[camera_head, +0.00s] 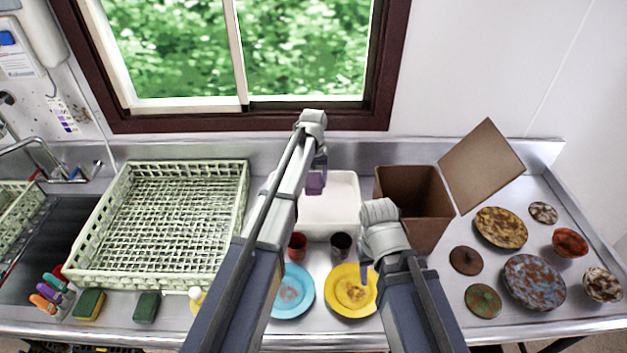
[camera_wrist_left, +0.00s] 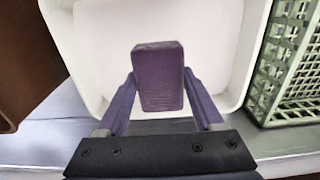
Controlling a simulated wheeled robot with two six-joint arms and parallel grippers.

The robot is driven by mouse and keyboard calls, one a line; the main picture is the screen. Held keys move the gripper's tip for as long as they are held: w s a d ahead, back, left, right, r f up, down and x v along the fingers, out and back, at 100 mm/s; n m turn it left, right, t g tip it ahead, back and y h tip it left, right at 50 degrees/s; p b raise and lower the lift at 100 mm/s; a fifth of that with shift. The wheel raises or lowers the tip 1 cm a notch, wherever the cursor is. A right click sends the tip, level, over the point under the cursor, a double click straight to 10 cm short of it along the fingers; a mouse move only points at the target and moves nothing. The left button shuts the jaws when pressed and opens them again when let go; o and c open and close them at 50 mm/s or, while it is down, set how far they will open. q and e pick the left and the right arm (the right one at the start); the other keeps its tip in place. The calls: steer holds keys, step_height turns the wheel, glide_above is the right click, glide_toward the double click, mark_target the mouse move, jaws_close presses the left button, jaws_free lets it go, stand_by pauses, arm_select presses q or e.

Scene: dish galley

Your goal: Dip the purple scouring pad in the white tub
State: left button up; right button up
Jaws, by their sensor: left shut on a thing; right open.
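The purple scouring pad (camera_wrist_left: 158,78) is held between the two fingers of my left gripper (camera_wrist_left: 160,85), which is shut on it. In the left wrist view the pad shows against the inside of the white tub (camera_wrist_left: 105,45). In the head view the pad (camera_head: 316,182) shows in front of the tub (camera_head: 338,205), near its left side. I cannot tell how high above the tub floor it is. My left arm covers part of the tub's left side. My right gripper (camera_head: 370,275) is open and empty over the yellow plate (camera_head: 350,292).
A pale green rack (camera_head: 165,215) stands left of the tub. A brown box (camera_head: 412,195) with a raised lid (camera_head: 482,165) stands right of it. Two small cups, red (camera_head: 297,246) and dark (camera_head: 341,246), and a blue plate (camera_head: 292,290) lie in front. Several stained dishes fill the right counter.

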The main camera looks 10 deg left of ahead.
arm_select(q)
steer(key=shift+f+b, duration=5.4)
steer(key=shift+f, duration=0.25)
arm_select(e)
steer(key=shift+f, duration=5.7)
steer(key=shift+r, duration=0.1)
arm_select(q)
step_height(320, 180, up, 11)
steer(key=p, duration=1.1)
steer(key=shift+r, duration=0.2)
steer(key=shift+f, duration=0.1)
arm_select(e)
step_height(320, 180, up, 11)
